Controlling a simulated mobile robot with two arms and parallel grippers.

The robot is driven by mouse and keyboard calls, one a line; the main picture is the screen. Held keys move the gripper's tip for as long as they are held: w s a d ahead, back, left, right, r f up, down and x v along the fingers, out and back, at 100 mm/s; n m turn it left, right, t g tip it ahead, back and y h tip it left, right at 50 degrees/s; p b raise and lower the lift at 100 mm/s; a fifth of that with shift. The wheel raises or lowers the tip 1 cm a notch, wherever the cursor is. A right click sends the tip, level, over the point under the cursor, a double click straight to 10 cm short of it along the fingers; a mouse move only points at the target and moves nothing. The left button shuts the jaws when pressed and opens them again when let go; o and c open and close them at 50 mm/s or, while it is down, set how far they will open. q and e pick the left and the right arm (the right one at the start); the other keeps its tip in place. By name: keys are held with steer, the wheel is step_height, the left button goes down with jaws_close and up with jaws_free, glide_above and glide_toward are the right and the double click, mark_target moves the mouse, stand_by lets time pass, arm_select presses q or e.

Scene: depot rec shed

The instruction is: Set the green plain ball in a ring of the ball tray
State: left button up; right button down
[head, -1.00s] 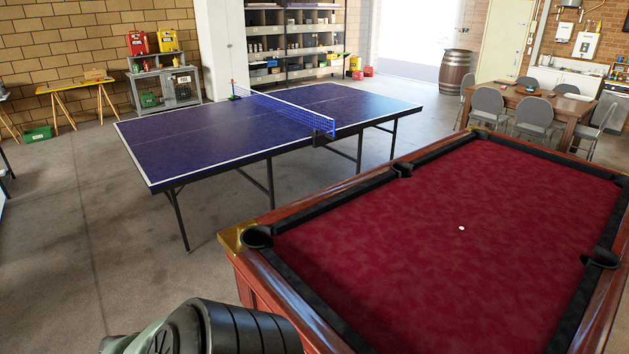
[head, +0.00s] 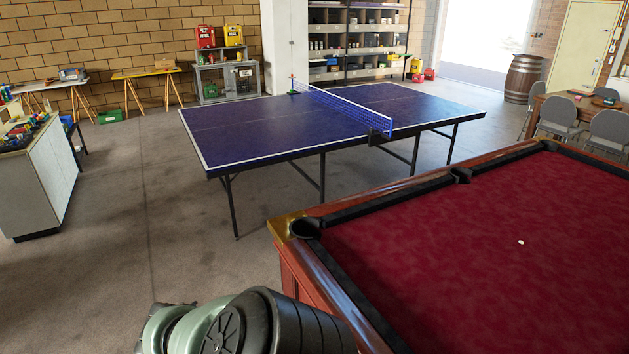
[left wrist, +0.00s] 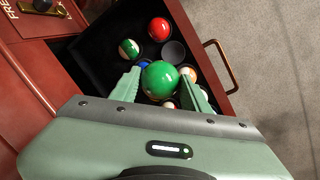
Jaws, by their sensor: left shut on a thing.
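My left gripper (left wrist: 160,76) is shut on the green plain ball (left wrist: 160,82), which sits between its two pale green fingers in the left wrist view. Beyond the ball is a dark open drawer-like tray (left wrist: 97,45) with a handle (left wrist: 220,66) at its right. It holds a red ball (left wrist: 159,28), a green-and-white striped ball (left wrist: 129,48) and others partly hidden behind the held ball and fingers. A grey round spot (left wrist: 174,52) below the red ball looks like an empty ring. The gap between held ball and tray cannot be told. My right gripper is in neither view.
The red-cloth pool table (head: 470,240) fills the right of the head view. A blue table-tennis table (head: 270,125) stands behind it. A grey cabinet (head: 50,180) is at the left. Bare concrete floor (head: 150,225) lies between them.

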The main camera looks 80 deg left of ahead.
arm_select(q)
steer(key=shift+f, duration=0.1)
steer(key=shift+f+b, duration=4.65)
steer(key=shift+f, duration=1.55)
steer(key=o, duration=1.6)
steer(key=shift+c, duration=0.2)
steer(key=shift+r, duration=0.15)
step_height(320, 180, up, 7)
steer(key=s+p, duration=0.1)
steer(key=shift+s+a+r+p, duration=0.2)
steer(key=shift+a+p, duration=0.1)
steer(key=shift+p, duration=0.05)
